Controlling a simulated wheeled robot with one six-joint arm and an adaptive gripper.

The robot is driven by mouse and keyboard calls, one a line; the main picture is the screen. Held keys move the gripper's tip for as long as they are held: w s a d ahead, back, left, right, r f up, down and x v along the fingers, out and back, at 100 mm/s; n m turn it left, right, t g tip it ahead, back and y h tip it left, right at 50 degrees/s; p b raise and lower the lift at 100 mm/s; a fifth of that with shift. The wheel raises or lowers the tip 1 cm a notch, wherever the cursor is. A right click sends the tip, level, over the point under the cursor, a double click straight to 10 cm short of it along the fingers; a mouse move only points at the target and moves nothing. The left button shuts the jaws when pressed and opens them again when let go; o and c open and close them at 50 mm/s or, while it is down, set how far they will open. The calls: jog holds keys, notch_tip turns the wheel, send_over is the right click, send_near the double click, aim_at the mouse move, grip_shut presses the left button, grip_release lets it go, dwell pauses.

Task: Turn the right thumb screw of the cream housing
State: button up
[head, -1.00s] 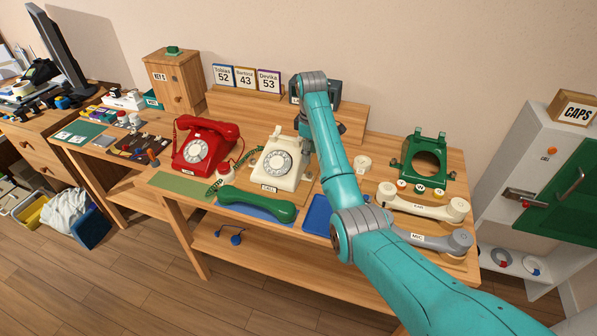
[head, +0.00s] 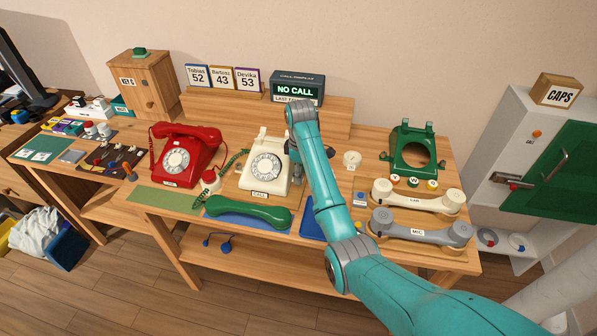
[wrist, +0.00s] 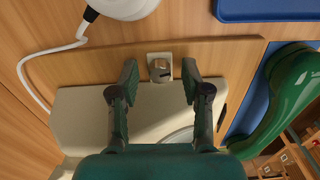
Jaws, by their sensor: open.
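The cream housing (head: 264,168) is a dial phone body with a "CALL" label, standing upright mid-table. In the wrist view its side (wrist: 85,108) fills the area below and between the fingers. The right thumb screw (wrist: 160,67) is a small metal piece on a pale plate at the housing's right edge. My gripper (wrist: 158,75) is open, with one finger on each side of the screw and a visible gap to both. In the head view my gripper (head: 296,168) is at the housing's right side, and the arm hides the screw there.
A green handset (head: 248,213) lies in front of the housing, and a blue tray (head: 313,225) lies front right. A red phone (head: 186,157) stands to the left. A round white piece (wrist: 122,7) with a white cord is near the fingers. The display (head: 298,90) reads "NO CALL".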

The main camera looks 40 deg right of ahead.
grip_shut()
jog(key=shift+m, duration=0.8)
grip_release()
jog(key=shift+n, duration=0.3)
